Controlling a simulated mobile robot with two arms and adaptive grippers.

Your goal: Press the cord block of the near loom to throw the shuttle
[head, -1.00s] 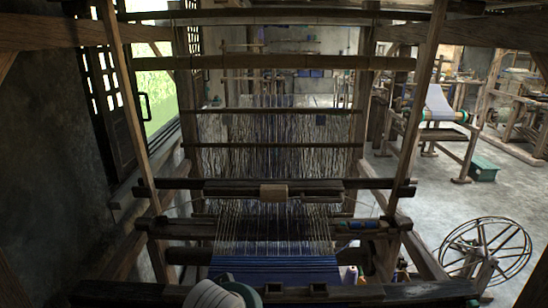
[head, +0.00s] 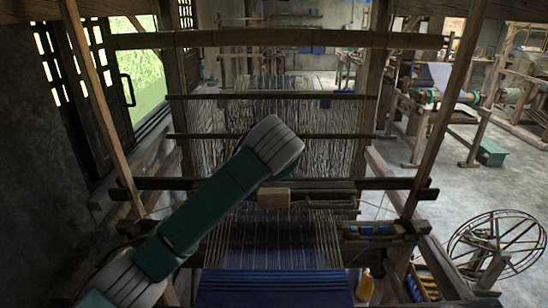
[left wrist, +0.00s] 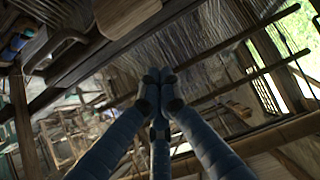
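The near loom's cord block, a small tan wooden block (head: 273,197), sits at the middle of a dark crossbar (head: 388,184) in front of the warp threads. It also shows at the top of the left wrist view (left wrist: 127,14). My left arm crosses the head view from the lower left, its rounded end above the block. My left gripper (left wrist: 158,78) has its blue-grey fingers drawn together at the tips, with nothing seen between them. It appears apart from the block; in the head view I cannot make it out. My right gripper is not in view. I cannot clearly identify the shuttle.
Slanted wooden posts (head: 442,105) frame the loom on both sides. Blue cloth (head: 270,288) lies below the warp. A spoked wheel (head: 497,245) stands at the right, other looms behind. Open floor (head: 440,195) lies at the right.

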